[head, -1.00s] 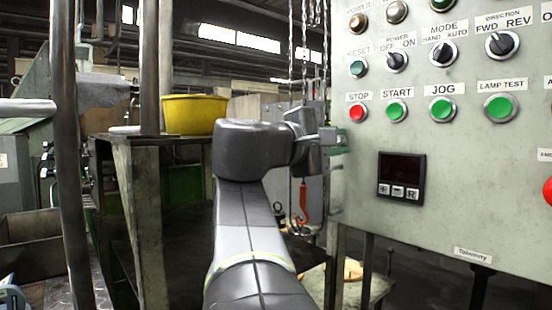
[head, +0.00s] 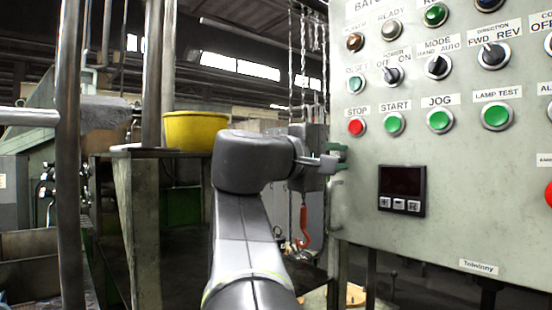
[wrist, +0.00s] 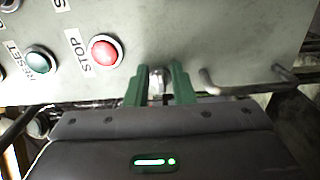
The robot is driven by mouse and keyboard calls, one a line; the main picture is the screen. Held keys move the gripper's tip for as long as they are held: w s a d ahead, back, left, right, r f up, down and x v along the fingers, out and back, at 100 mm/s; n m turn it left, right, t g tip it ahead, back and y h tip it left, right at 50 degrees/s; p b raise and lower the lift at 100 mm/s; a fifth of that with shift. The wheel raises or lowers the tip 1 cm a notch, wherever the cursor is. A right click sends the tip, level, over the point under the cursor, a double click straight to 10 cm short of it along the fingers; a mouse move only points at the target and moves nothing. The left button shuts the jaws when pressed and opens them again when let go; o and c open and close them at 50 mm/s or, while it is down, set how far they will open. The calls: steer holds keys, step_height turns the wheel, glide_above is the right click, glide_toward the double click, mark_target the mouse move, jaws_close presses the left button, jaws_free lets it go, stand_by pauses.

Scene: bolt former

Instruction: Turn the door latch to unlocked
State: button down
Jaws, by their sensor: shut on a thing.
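My gripper (head: 338,157) has green fingers and is at the left edge of the grey control panel (head: 460,235), below and to the left of the STOP button. In the wrist view my gripper (wrist: 160,88) has its two fingers close around a small metal piece, which looks like the door latch (wrist: 157,82), at the panel's edge. The fingers cover most of the latch, so which way it points is hard to tell. In the head view the latch is hidden behind the fingers.
The red STOP button (wrist: 104,51) and the RESET button (wrist: 40,61) are close to the fingers. A bent metal handle (wrist: 245,88) sticks out beside them. A yellow tub (head: 193,131) stands on a table at the left. An orange hook (head: 304,225) hangs behind my arm.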

steer(key=c, duration=1.3)
jaws_free()
steer(key=shift+o, duration=0.2)
steer(key=v, duration=1.3)
steer(key=shift+s+a, duration=0.2)
steer(key=shift+a, duration=0.1)
steer(key=shift+d, duration=0.1)
steer(key=shift+x, duration=5.9)
